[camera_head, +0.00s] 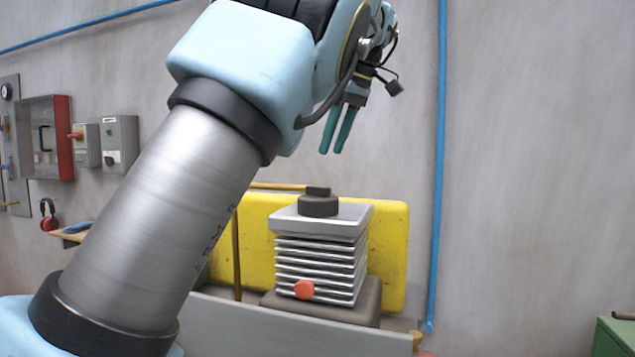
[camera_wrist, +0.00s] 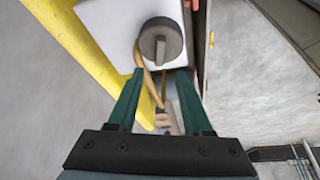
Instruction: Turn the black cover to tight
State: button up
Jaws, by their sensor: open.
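The black cover (camera_head: 318,203) is a round dark cap with a raised bar across its top. It sits on the light grey top plate (camera_head: 345,222) of a finned metal unit (camera_head: 318,262). In the wrist view the cover (camera_wrist: 161,42) shows from above, with its bar pointing roughly along the picture's height. My gripper (camera_head: 337,152) is above the cover with its green fingers pointing down, clear of it. In the wrist view the gripper (camera_wrist: 160,75) has its fingers apart with nothing held between them.
A yellow panel (camera_head: 392,250) stands behind the finned unit. An orange knob (camera_head: 304,289) is on the unit's lower front. A blue vertical pipe (camera_head: 438,180) runs up the wall to the right. A green box (camera_head: 613,338) is at the lower right. Control boxes (camera_head: 120,143) hang at left.

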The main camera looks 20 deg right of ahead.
aim_at(318, 199)
jog(key=x, duration=0.9)
grip_shut()
dwell(0.4)
